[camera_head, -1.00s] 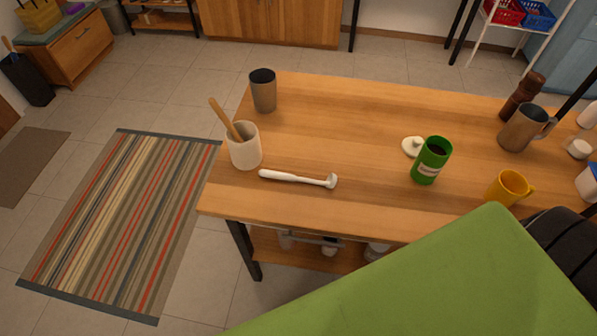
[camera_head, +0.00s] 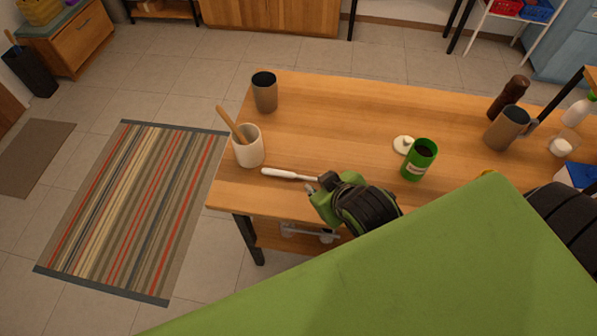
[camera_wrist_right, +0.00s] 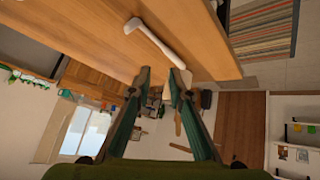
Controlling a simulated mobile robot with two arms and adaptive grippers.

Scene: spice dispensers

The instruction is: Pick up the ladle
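The white ladle (camera_head: 288,174) lies on the wooden table, right of the cream utensil pot. Its right end is hidden behind my right gripper (camera_head: 316,190) in the head view. In the right wrist view the ladle (camera_wrist_right: 157,42) lies on the table beyond the fingers, with one end close to the right fingertip. My right gripper (camera_wrist_right: 160,80) is open, with nothing between its fingers, at the table's front edge. I cannot tell whether a finger touches the ladle. My left gripper is not in view.
The cream pot (camera_head: 249,149) holds a wooden utensil. A grey-brown cup (camera_head: 265,94) stands behind it. A green canister (camera_head: 419,160) and its pale lid (camera_head: 403,144) are to the right, with a metal mug (camera_head: 505,130) further right. The table's middle (camera_head: 335,125) is clear.

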